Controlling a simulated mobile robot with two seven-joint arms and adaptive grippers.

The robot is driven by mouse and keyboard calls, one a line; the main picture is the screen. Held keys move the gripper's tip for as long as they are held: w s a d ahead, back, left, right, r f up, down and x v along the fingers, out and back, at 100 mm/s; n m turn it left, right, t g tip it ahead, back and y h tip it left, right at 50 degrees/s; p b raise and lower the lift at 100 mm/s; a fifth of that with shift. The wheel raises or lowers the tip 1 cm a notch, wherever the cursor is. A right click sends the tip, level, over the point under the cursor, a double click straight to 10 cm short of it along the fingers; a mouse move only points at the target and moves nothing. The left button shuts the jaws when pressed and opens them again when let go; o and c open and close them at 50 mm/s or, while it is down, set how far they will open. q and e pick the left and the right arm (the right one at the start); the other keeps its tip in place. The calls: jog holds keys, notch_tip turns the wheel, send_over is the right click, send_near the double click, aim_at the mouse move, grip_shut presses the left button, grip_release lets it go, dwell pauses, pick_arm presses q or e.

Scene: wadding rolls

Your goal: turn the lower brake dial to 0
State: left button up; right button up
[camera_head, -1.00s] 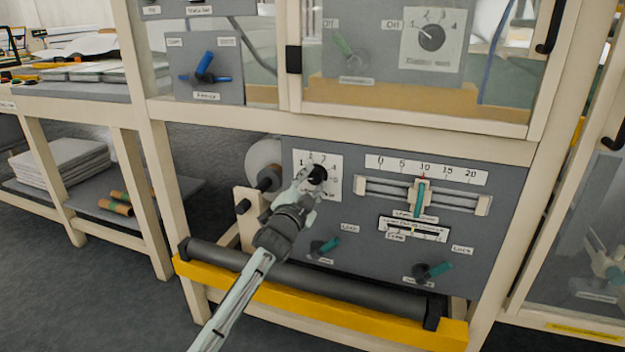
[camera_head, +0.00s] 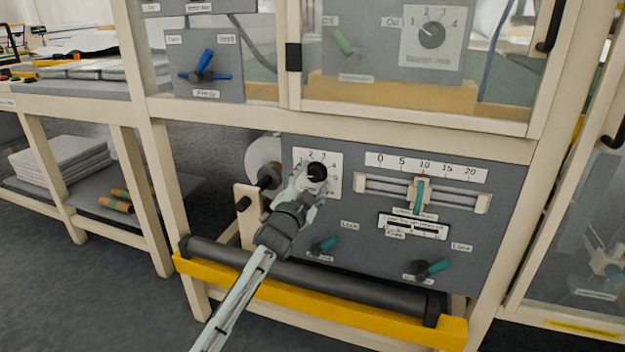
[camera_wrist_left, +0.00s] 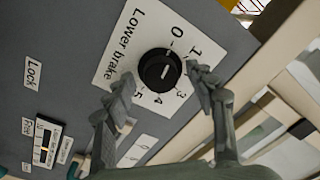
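The lower brake dial is a round black knob on a white numbered plate, low on the grey panel in the head view (camera_head: 317,171). In the left wrist view the knob (camera_wrist_left: 160,69) sits beside the words "Lower brake", with 0, 1, 3, 4 and 5 readable around it. A short pale mark shows on its face; I cannot tell surely which number it points to. My left gripper (camera_head: 308,186) is at the dial, partly covering its plate. In the wrist view its fingers (camera_wrist_left: 160,92) are apart, one on each side of the knob, with visible gaps. My right gripper is not in view.
A slider scale (camera_head: 425,190) is right of the dial. Two teal lock levers (camera_head: 325,245) (camera_head: 432,268) sit below. A dark roller (camera_head: 310,281) and yellow bar (camera_head: 320,308) cross the front. A white roll (camera_head: 264,160) is left of the panel.

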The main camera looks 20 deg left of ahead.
pick_arm(q)
jog(key=s, duration=1.2)
jog(key=shift+f, duration=0.2)
jog(key=shift+a+f, duration=0.1)
jog(key=s+a+f+n+g+y, duration=0.1)
jog(key=s+a+f+n+g, duration=0.15)
jog(key=s+f, duration=0.45)
jog(key=s+a+f+n+g+y, duration=0.15)
jog(key=s+f+g, duration=0.25)
jog(key=f, duration=0.7)
jog(key=s+f+n+g, duration=0.1)
jog(key=s+f+g, duration=0.3)
jog(key=s+f, duration=0.3)
jog(key=s+f+n+g, duration=0.2)
jog(key=s+f+g, duration=0.3)
jog(key=s, duration=1.1)
notch_tip(320, 180, down, 3)
jog(key=shift+f+n+h, duration=0.1)
jog(key=shift+n+h, duration=0.2)
jog(key=shift+h, duration=0.05)
jog(key=shift+c, duration=0.4)
